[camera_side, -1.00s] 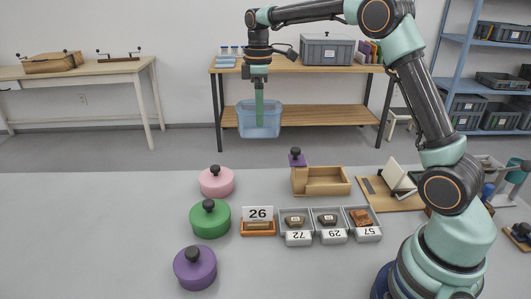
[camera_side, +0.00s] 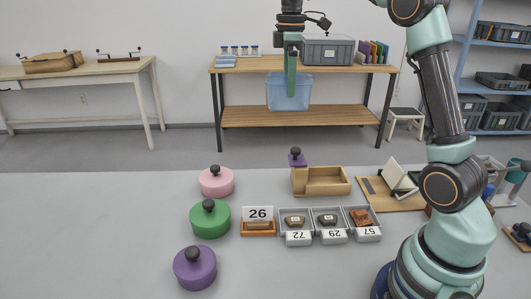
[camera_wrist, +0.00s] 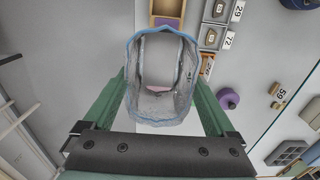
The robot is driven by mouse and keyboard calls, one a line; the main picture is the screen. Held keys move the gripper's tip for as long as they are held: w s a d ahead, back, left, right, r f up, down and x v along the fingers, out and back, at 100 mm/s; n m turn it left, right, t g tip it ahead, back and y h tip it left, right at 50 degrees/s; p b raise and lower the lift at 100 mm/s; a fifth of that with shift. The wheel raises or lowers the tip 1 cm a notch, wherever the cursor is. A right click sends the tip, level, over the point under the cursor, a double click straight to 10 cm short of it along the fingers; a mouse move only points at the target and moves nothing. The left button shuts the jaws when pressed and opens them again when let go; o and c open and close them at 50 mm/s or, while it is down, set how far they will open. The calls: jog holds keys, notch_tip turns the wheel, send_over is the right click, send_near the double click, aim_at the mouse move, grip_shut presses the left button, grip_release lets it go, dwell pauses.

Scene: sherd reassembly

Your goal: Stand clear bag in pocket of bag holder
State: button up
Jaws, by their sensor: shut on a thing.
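The clear bag (camera_side: 275,93) is a see-through, blue-tinted pouch hanging upright in the air, well above the table. My gripper (camera_side: 291,92) points down and is shut on it. In the wrist view the bag (camera_wrist: 160,106) sits between the two green fingers of my gripper (camera_wrist: 160,85), with its blue-rimmed mouth open toward the camera. An open wooden box (camera_side: 321,187), which looks like the bag holder with its pocket, stands on the table below and to the right of the bag. It also shows at the wrist view's top edge (camera_wrist: 167,20).
Pink (camera_side: 216,184), green (camera_side: 208,220) and purple (camera_side: 194,270) knobbed lids lie left of the box. Grey trays (camera_side: 328,234) with sherds and number cards lie in front of it. A tilted white plate stand (camera_side: 398,178) is at its right. The table's left side is clear.

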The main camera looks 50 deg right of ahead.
jog(key=s+d, duration=0.8)
jog(key=s, duration=0.2)
notch_tip(320, 180, down, 21)
jog(key=shift+w+a, duration=0.25)
jog(key=shift+w, duration=0.1)
jog(key=shift+f, duration=0.4)
dwell(1.3)
jog(key=shift+f, duration=0.35)
jog(key=shift+f, duration=0.35)
jog(key=shift+f, duration=0.35)
jog(key=shift+f, duration=0.5)
dwell(0.9)
dwell(0.4)
